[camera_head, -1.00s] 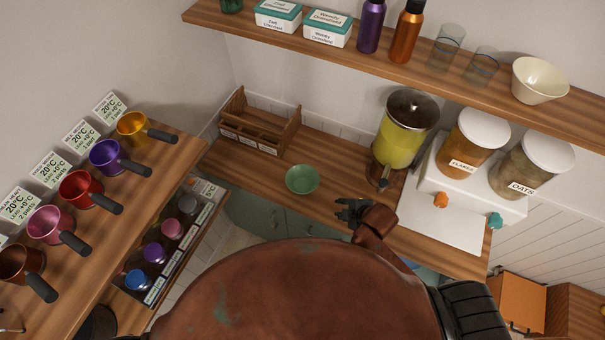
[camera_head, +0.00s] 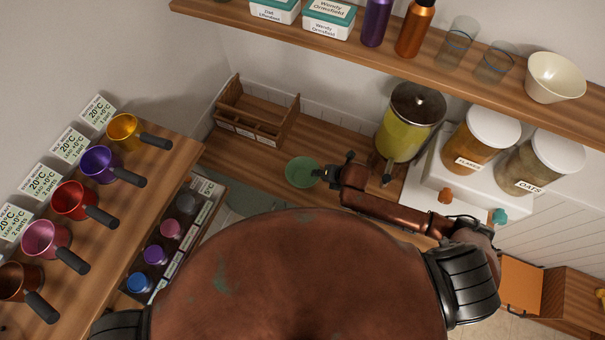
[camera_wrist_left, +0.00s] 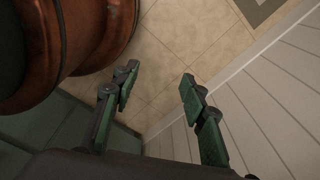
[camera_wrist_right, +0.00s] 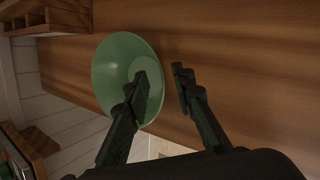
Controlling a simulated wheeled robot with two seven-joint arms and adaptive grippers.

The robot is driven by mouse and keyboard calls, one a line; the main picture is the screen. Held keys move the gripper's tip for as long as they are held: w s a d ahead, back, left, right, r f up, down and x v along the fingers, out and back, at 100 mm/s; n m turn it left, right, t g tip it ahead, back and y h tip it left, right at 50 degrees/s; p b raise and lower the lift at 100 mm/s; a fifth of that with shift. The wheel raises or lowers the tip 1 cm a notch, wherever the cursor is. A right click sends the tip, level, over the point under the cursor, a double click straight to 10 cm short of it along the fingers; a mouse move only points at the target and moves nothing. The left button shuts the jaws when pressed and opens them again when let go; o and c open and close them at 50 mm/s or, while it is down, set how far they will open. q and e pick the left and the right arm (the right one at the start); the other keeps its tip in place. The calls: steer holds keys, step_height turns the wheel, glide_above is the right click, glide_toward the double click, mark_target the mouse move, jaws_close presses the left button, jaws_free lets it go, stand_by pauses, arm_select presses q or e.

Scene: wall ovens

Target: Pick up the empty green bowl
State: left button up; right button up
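The empty green bowl (camera_head: 301,171) sits upright on the wooden counter, between the wooden rack and the yellow dispenser. My right gripper (camera_head: 334,172) is at the bowl's right side in the head view. In the right wrist view, the bowl (camera_wrist_right: 122,72) is near the open right gripper (camera_wrist_right: 164,82). One finger overlaps the bowl's inside and the other is beyond its rim, over the counter. I cannot tell whether either finger touches it. My left gripper (camera_wrist_left: 158,82) is open and empty over the tiled floor in the left wrist view; the head view does not show it.
A wooden rack (camera_head: 254,112) stands behind the bowl. The yellow dispenser (camera_head: 409,125) stands right of it, close to my right arm. Shelf (camera_head: 390,64) overhangs the back, with a cream bowl (camera_head: 555,78) on it. Several handled cups stand on the left counter (camera_head: 150,185).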

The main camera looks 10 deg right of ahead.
mark_target(303, 175)
steer(key=x, duration=0.2)
steer(key=shift+w+a+f, duration=0.15)
steer(key=shift+w+f, duration=0.1)
steer(key=shift+f, duration=0.05)
steer(key=shift+s, duration=0.1)
jaws_close()
arm_select(q)
steer(key=shift+w+r, duration=0.3)
steer(key=shift+w, duration=0.45)
steer(key=shift+w, duration=0.3)
arm_select(e)
steer(key=shift+r, duration=0.1)
